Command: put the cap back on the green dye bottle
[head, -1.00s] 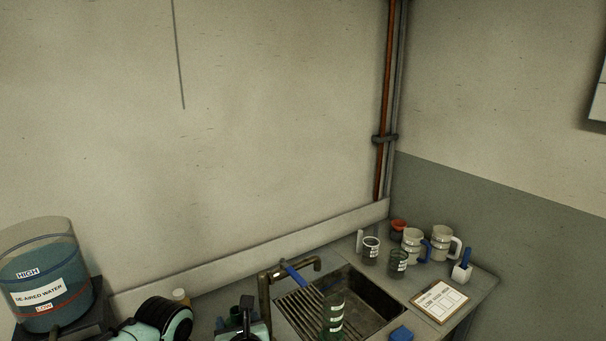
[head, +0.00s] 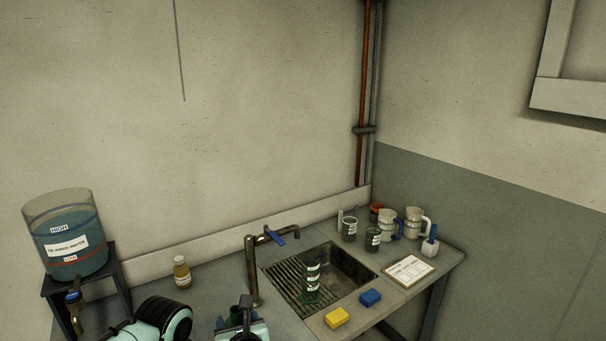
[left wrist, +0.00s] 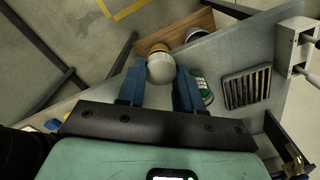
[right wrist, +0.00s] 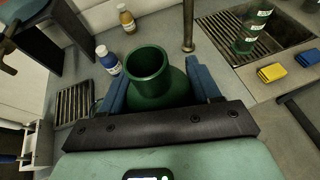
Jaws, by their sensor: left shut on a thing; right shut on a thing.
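The green bottle (right wrist: 150,75) is in my right gripper (right wrist: 157,90), between its blue fingers, with its round mouth open and uncapped. In the head view the green bottle (head: 236,314) shows partly behind my right gripper (head: 246,322) at the bottom edge. My left gripper (left wrist: 160,88) is shut on a pale round cap (left wrist: 160,69), seen between the blue fingertips in the left wrist view. My left arm is at the bottom left of the head view, but its fingers are hidden there. The cap and the bottle are apart.
Yellow (head: 337,317) and blue (head: 370,298) sponges lie in front. An amber bottle (head: 182,272) and the water tank (head: 66,240) stand left. A blue bottle (right wrist: 108,60) stands near the green bottle.

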